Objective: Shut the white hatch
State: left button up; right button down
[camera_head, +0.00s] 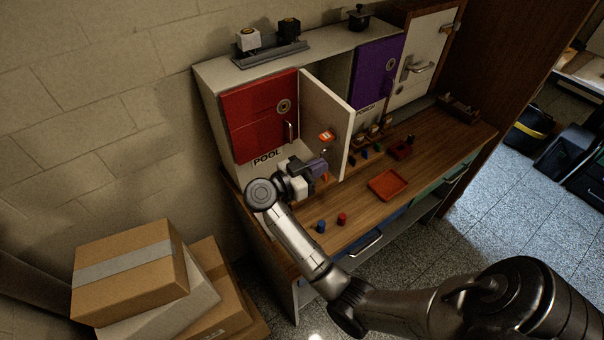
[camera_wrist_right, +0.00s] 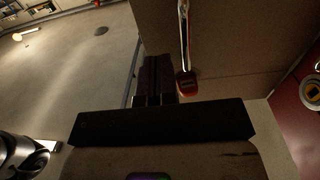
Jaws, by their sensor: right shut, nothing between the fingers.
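The white hatch (camera_head: 338,115) stands open in the middle of the cabinet, swung out toward the room. Its visible face has an orange emblem (camera_head: 327,136) and a small metal handle. My right gripper (camera_head: 319,167) is shut and empty, low on the left side of the hatch, close to that face. I cannot tell whether it touches. In the right wrist view the dark fingers (camera_wrist_right: 153,80) are together beside a pale panel (camera_wrist_right: 235,45), probably the hatch. My left gripper is out of view.
The red hatch (camera_head: 255,112) is left of the opening, and the purple hatch (camera_head: 377,70) right of it; both look shut. An orange tray (camera_head: 389,185), a blue piece (camera_head: 321,226) and a red piece (camera_head: 342,218) lie on the wooden counter. Boxes (camera_head: 130,270) stand lower left.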

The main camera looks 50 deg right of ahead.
aim_at(337, 159)
jog(key=shift+b+x, duration=0.35)
jog(key=shift+x, duration=1.25)
